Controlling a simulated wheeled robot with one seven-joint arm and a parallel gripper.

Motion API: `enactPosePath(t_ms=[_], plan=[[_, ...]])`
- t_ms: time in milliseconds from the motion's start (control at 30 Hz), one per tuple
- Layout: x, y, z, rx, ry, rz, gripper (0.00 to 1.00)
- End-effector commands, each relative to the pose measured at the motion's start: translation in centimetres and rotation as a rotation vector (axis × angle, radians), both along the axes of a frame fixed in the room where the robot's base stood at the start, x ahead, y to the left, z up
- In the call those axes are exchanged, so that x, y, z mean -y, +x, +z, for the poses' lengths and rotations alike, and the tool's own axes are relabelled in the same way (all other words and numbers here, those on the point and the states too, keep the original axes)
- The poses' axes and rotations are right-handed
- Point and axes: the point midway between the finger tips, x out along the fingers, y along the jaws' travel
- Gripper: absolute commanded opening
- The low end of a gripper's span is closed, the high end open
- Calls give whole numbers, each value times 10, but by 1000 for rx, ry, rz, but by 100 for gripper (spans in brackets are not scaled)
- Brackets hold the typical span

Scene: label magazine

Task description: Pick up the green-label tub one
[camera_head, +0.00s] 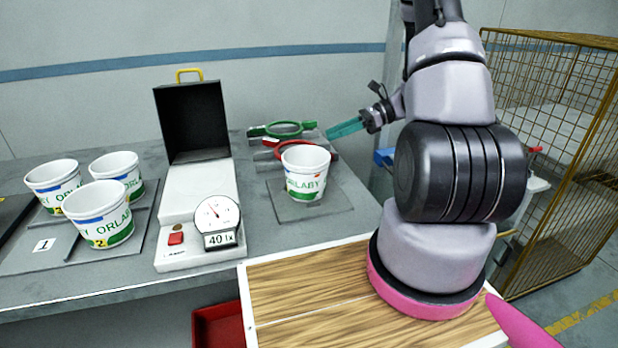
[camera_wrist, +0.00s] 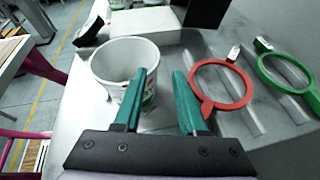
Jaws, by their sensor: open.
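A white tub with a green label (camera_head: 304,178) stands upright and alone on a grey plate right of the middle of the bench. It also shows in the wrist view (camera_wrist: 108,68), empty inside, ahead and left of my gripper. My gripper (camera_head: 345,128), with teal fingers, is open and empty behind and right of this tub in the head view. In the wrist view my gripper (camera_wrist: 163,78) has its left finger overlapping the tub's right side; contact cannot be told. Several more white tubs with green, blue and yellow labels (camera_head: 100,214) stand at the left.
A red ring (camera_wrist: 221,85) and a green ring (camera_wrist: 288,76) lie on the bench beside my gripper. A white device (camera_head: 199,212) with a dial and raised black lid stands left of the lone tub. A wire cage (camera_head: 550,150) is at the right.

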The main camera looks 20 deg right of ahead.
Motion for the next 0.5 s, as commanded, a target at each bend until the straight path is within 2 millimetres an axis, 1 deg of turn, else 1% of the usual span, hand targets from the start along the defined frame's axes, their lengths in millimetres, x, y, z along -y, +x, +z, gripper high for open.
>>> enactPosePath(t_ms=[33,100,333,500], plan=[[-8,1,-4,-2,0,4,41],[-17,2,-7,-1,0,4,41],[-34,4,-15,-1,-1,3,41],[-57,6,-28,-1,-1,5,41]])
